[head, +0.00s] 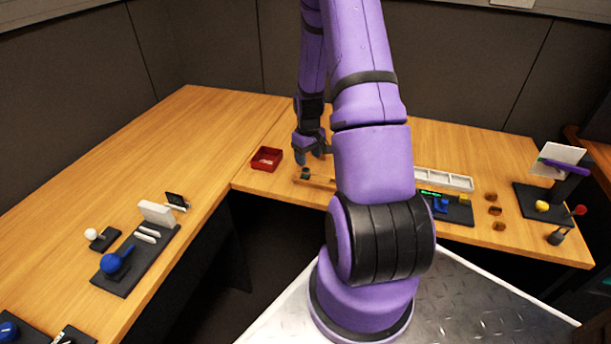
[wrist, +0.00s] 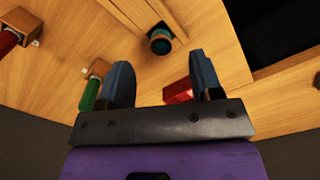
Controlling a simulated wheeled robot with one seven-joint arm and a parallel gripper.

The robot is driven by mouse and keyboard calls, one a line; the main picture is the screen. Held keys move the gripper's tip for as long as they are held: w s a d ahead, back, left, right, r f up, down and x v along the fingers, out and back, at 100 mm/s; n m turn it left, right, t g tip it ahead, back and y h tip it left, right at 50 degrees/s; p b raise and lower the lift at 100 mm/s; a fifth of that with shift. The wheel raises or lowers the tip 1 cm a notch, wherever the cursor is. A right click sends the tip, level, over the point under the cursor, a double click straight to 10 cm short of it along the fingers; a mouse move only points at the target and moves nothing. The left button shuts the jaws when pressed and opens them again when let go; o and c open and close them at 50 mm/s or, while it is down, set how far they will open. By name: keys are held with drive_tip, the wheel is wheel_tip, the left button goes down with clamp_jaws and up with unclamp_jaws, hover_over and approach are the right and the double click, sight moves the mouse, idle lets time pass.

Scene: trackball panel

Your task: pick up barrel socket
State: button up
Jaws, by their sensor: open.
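A short dark cylinder with a teal inside, which looks like the barrel socket (wrist: 160,41), sits on a wooden strip in the wrist view. It shows small and dark in the head view (head: 305,173). My gripper (wrist: 160,72) is open and empty, with its two blue-grey fingers apart. The socket lies beyond the fingertips, roughly in line with the gap, and is not between them. In the head view my gripper (head: 313,156) hangs over the table just behind the socket, partly hidden by my arm.
A red bin (head: 266,159) stands left of my gripper. Wooden blocks with a red handle (wrist: 8,40) and a green handle (wrist: 90,96) lie nearby. A white compartment tray (head: 445,180) is to the right. Trackball panels (head: 135,262) are on the left table.

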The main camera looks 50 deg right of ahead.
sight(308, 171)
drive_tip(key=shift+w+f, duration=0.1)
drive_tip(key=shift+f, duration=3.6)
drive_tip(key=c, duration=0.9)
